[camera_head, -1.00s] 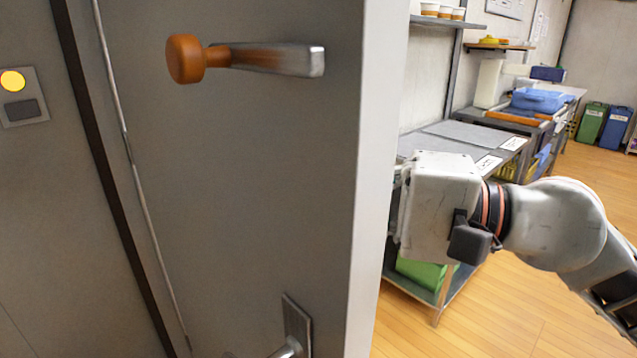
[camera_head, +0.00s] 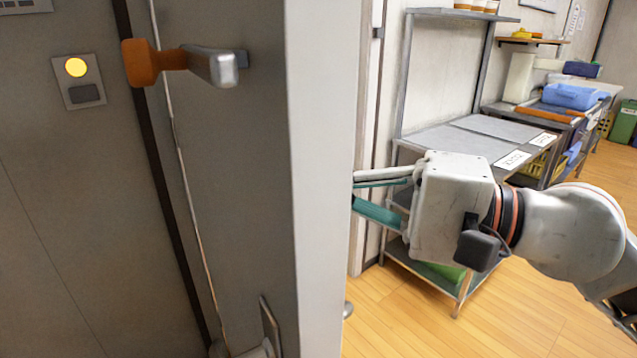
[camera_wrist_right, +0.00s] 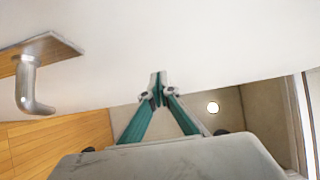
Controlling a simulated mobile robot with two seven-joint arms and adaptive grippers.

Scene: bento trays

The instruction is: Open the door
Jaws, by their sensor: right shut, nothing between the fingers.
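The grey door (camera_head: 245,190) stands ajar at the left, its pale edge (camera_head: 318,200) facing me. It bears a metal latch handle with an orange knob (camera_head: 140,62) near the top and a lever handle (camera_head: 268,335) low down, partly cut off. My right gripper (camera_head: 356,190) is beyond the door's edge on its right side, teal fingers pointing left at the door. In the right wrist view the shut fingertips (camera_wrist_right: 158,86) are at or very near the pale door face (camera_wrist_right: 210,50); contact is unclear. A lever handle (camera_wrist_right: 34,85) shows there at left. My left gripper is out of view.
A wall plate with a yellow light (camera_head: 78,80) is at the left. Beyond the opening are a metal shelf table (camera_head: 455,140), a worktop with blue bins (camera_head: 570,96) and a green bin (camera_head: 625,122). The wooden floor (camera_head: 400,325) is clear in front.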

